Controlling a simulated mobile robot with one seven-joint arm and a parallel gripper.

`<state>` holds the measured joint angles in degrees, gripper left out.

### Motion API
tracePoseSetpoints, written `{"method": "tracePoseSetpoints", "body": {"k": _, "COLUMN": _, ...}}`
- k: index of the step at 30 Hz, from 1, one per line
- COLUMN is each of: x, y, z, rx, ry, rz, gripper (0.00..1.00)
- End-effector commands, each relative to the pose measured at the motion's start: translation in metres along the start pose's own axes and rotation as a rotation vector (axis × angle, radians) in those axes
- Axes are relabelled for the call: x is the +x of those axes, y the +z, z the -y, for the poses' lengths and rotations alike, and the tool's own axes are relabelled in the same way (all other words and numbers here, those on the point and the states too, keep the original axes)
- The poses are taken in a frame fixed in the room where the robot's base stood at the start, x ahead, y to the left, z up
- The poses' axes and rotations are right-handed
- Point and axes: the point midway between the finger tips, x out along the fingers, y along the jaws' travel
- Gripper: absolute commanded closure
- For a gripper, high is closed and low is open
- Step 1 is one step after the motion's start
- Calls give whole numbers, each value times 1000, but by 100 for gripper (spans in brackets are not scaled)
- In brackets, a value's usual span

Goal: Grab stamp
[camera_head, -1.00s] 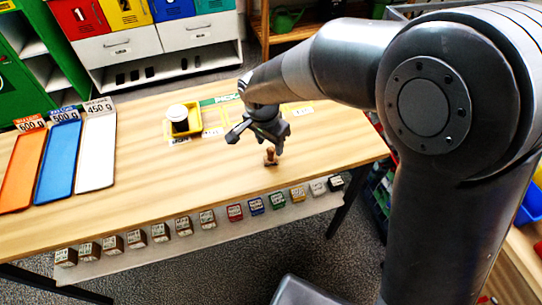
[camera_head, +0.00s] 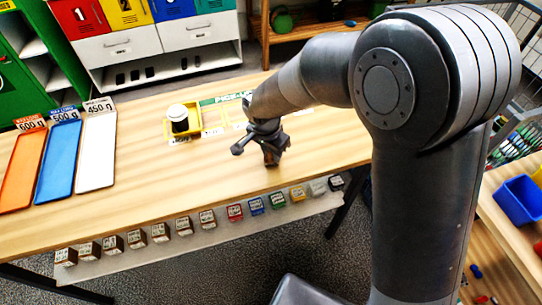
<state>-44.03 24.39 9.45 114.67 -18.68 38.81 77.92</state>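The stamp (camera_head: 271,162) is a small brown upright piece standing on the wooden table (camera_head: 140,185) near its front edge. My gripper (camera_head: 272,151) points down at it from above, with its fingers around or right beside the stamp's upper part. The fingers hide most of the stamp, so only its lower part shows. I cannot tell whether the fingers touch it or are closed on it.
A yellow bin (camera_head: 182,124) with a white-lidded dark container stands behind left. Orange (camera_head: 22,168), blue (camera_head: 60,155) and white (camera_head: 97,150) trays lie at the left. Several small labelled boxes (camera_head: 207,219) line the front shelf. The table's middle left is clear.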

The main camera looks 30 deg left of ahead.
Motion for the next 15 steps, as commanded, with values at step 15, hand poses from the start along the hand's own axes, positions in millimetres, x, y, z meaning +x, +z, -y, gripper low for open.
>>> {"method": "tracePoseSetpoints", "body": {"k": 15, "x": 0, "y": 0, "z": 0, "rx": 0, "ry": 0, "rz": 0, "gripper": 100}}
